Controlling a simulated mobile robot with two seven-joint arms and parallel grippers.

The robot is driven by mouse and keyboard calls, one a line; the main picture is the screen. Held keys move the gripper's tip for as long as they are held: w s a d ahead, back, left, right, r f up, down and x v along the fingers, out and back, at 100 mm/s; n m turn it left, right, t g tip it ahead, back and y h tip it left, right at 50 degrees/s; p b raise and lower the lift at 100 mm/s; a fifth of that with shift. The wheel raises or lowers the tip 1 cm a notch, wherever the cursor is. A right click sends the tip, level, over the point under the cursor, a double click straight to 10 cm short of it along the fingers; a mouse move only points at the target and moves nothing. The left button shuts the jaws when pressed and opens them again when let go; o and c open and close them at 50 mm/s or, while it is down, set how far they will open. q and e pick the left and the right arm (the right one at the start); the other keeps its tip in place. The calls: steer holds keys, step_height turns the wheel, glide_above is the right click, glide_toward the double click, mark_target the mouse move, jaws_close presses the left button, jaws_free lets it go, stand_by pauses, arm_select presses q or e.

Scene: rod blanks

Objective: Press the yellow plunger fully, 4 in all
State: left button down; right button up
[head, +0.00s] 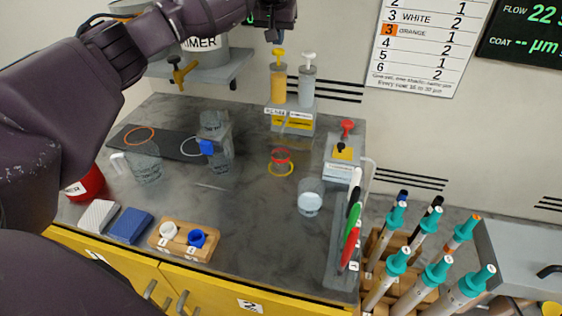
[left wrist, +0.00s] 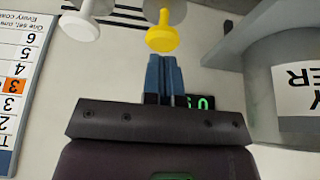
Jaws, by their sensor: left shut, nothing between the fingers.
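The yellow plunger (head: 278,53) tops a yellow cylinder beside a white plunger (head: 309,56) on a clear cylinder, both on a pump stand (head: 291,122) at the back of the bench. My left gripper (head: 272,36) is just above the yellow plunger, shut and empty. In the left wrist view its blue fingertips (left wrist: 163,60) are together, pointing at the yellow plunger (left wrist: 162,40), with a small gap showing between. The white plunger (left wrist: 80,32) is to the left there. The yellow plunger stands up, not pressed down. My right gripper is not in view.
A grey tank with a tap (head: 180,72) stands on a shelf at left. Several teal-topped rods (head: 395,215) stand in a wooden rack at right. Several markers, a glass beaker (head: 311,197) and a grey dispenser (head: 343,155) are on the bench. A list hangs on the wall.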

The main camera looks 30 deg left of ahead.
mark_target(278, 50)
arm_select(q)
steer(key=shift+f, duration=0.95)
steer(key=shift+f+b, duration=0.4)
steer(key=shift+f, duration=0.4)
steer(key=shift+r, duration=1.15)
steer(key=shift+r+p, duration=0.35)
steer(key=shift+r, duration=0.5)
steer(key=shift+f, duration=0.25)
